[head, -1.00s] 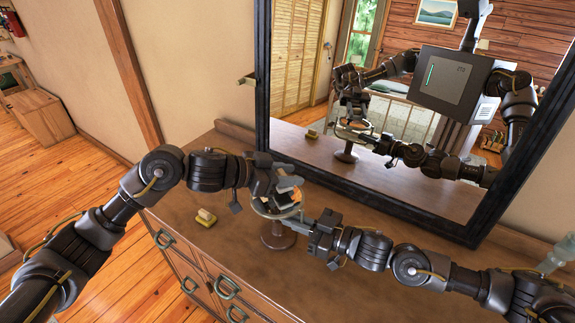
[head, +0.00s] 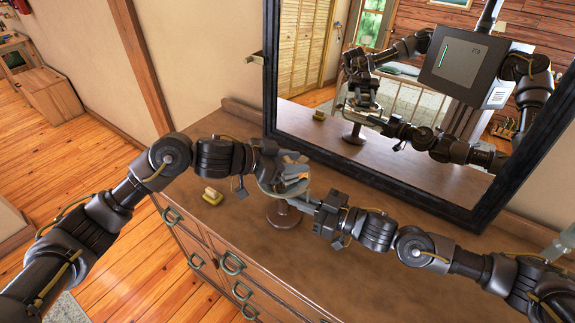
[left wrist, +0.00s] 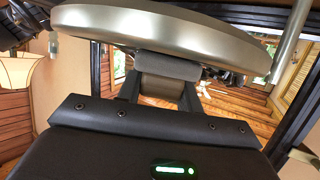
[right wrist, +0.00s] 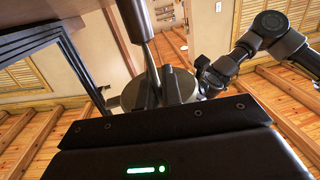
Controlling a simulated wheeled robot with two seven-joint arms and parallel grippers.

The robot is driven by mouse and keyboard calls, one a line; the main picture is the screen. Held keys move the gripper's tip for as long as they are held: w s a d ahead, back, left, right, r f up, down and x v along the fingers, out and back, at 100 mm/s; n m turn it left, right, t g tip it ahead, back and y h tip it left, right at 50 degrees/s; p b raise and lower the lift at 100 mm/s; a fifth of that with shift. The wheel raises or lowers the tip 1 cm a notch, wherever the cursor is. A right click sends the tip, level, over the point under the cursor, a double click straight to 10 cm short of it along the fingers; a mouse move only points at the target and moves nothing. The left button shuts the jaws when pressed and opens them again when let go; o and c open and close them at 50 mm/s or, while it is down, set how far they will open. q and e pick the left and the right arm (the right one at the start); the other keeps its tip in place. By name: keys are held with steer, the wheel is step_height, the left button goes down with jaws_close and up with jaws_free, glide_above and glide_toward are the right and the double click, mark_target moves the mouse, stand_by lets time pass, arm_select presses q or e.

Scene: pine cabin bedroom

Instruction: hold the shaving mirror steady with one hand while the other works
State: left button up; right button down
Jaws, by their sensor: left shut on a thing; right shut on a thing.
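The shaving mirror, a round metal-rimmed disc (head: 266,188) on a dark wooden foot (head: 284,216), stands on the dresser. Its silver rim fills the top of the left wrist view (left wrist: 160,28). My left gripper (head: 292,168) is above the mirror, shut on a small grey and brown block (left wrist: 166,78). The block is close under the disc in the left wrist view; I cannot tell whether they touch. The left fingers hide part of the disc.
A small yellow and beige block (head: 212,196) lies on the dresser top (head: 235,225), left of the mirror. A large dark-framed wall mirror (head: 400,200) leans behind and reflects my arms. The dresser top between foot and front edge is clear.

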arm_select(q)
steer(key=shift+w+d+r, duration=0.15)
steer(key=shift+w+d, duration=0.05)
steer(key=shift+w, duration=0.05)
steer(key=shift+r, duration=3.85)
arm_select(e)
steer(key=c, duration=1.5)
jaws_free()
steer(key=shift+d, duration=0.1)
steer(key=v, duration=1.1)
steer(key=shift+s+d, duration=0.15)
steer(key=shift+d, duration=0.2)
